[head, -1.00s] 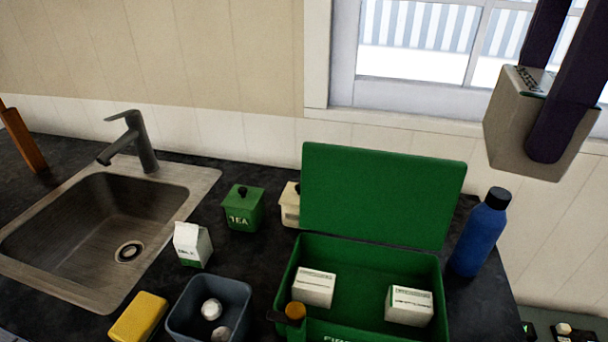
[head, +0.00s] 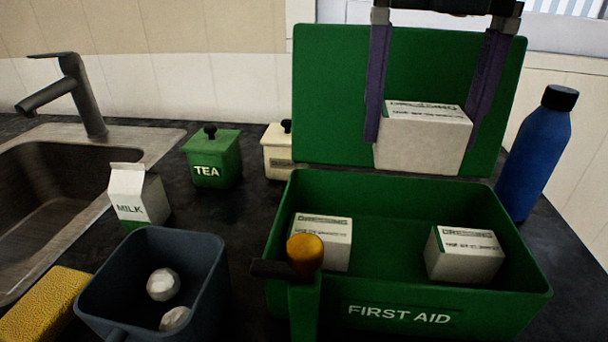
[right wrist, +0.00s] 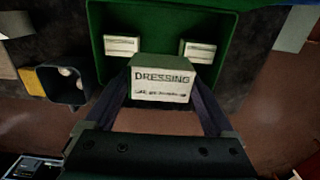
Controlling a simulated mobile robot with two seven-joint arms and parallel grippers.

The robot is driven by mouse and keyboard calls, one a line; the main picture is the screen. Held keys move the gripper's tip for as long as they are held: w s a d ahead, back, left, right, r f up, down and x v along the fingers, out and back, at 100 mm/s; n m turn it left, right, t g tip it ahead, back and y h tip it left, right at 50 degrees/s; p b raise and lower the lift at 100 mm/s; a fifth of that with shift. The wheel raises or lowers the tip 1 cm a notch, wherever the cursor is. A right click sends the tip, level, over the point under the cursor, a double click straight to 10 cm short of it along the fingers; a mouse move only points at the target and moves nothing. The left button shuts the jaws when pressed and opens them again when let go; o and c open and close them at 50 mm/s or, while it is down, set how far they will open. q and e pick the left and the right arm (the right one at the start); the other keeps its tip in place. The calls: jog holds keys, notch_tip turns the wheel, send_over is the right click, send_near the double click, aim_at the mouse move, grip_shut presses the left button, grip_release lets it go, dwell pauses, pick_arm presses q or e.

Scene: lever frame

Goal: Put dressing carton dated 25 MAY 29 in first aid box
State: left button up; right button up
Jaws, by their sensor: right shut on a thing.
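My right gripper (head: 425,110) is shut on a white dressing carton (head: 422,140), one finger on each side. It holds the carton in front of the raised lid, above the green first aid box (head: 400,318). In the right wrist view the held carton (right wrist: 162,78) shows the word DRESSING; its smaller print is too blurred to read a date. The box is open. Two similar dressing cartons lie inside it, one at the left (head: 335,255) and one at the right (head: 465,262). My left gripper is not in view.
A dark lever with an orange knob (head: 305,253) stands at the box's front left. A grey bin (head: 150,245), milk carton (head: 135,195), TEA canister (head: 212,160) and yellow sponge (head: 42,305) are left. A blue bottle (head: 538,155) stands right. The box's middle floor is clear.

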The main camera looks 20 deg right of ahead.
notch_tip(320, 180, down, 14)
jog(key=shift+f, duration=0.15)
dwell(0.3)
jog(key=shift+f+b, duration=0.2)
jog(key=shift+b, duration=0.2)
jog(key=o, duration=1)
jog(key=shift+o, duration=0.2)
jog(key=shift+r, duration=0.1)
notch_tip(320, 180, up, 12)
jog(key=shift+r, duration=0.15)
